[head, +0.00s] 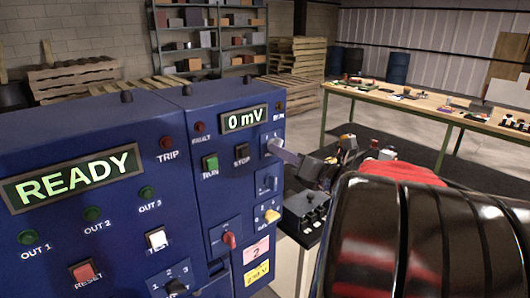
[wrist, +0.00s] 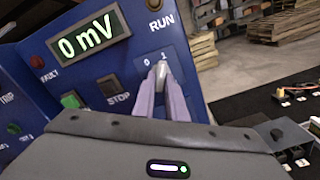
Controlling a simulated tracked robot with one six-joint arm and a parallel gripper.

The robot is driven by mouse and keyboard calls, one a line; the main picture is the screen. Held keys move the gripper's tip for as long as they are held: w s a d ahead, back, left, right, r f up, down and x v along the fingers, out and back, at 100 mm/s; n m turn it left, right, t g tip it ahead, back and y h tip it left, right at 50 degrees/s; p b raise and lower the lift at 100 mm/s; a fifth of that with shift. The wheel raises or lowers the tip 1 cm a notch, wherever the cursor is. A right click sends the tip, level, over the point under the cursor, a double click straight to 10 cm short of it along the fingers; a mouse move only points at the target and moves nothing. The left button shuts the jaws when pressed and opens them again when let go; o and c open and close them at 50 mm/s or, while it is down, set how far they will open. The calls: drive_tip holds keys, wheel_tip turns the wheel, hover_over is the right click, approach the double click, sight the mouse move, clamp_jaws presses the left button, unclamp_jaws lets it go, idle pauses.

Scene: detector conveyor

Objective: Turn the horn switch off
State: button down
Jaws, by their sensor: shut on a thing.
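A toggle switch with a pale grey lever (wrist: 161,72) sits at the upper right of the blue panel, under the marks 0 and 1. My gripper (wrist: 160,88) has its two pale purple fingers on either side of this lever, shut on it. The lever tip shows just under the 1 in the wrist view; its exact setting is hard to tell. In the head view my gripper (head: 276,146) reaches the panel's right edge from the right, and its fingers mostly cover the lever. I cannot read a horn label on any switch.
Left of the gripped switch are the green RUN button (head: 210,163) and STOP button (head: 242,153). The display (head: 245,119) reads 0 mV. A dark box (head: 304,207) stands right of the panel.

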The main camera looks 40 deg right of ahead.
drive_tip(key=shift+n, duration=0.4)
drive_tip(key=n, duration=1.1)
drive_tip(key=shift+d, duration=0.3)
idle(0.4)
drive_tip(key=c, duration=1.8)
unclamp_jaws()
drive_tip(key=shift+s, duration=0.15)
